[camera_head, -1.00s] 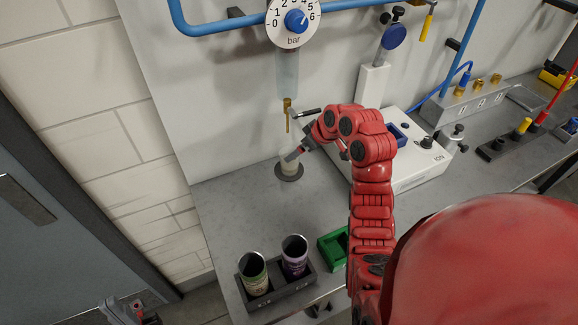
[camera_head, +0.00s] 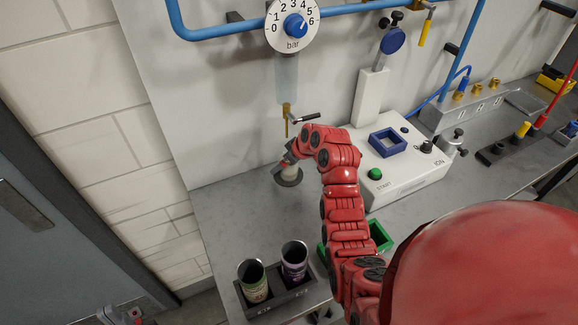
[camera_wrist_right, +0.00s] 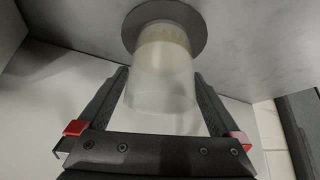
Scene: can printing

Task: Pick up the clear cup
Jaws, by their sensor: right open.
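The clear cup (camera_wrist_right: 160,85) stands on a dark round disc (camera_wrist_right: 163,25) in the right wrist view, with a beige layer near its base. In the head view the cup (camera_head: 290,172) is partly hidden by my right gripper (camera_head: 287,160), below a brass nozzle. My right gripper (camera_wrist_right: 162,98) is open, with one finger on each side of the cup. I cannot tell whether either finger touches it. My left gripper (camera_head: 122,317) is low at the bottom left edge, cut off by the frame; its jaws are not clear.
A green tray (camera_head: 380,237) is partly behind my right arm. A white machine (camera_head: 405,178) stands right of the cup. The brass nozzle (camera_head: 286,118) hangs above.

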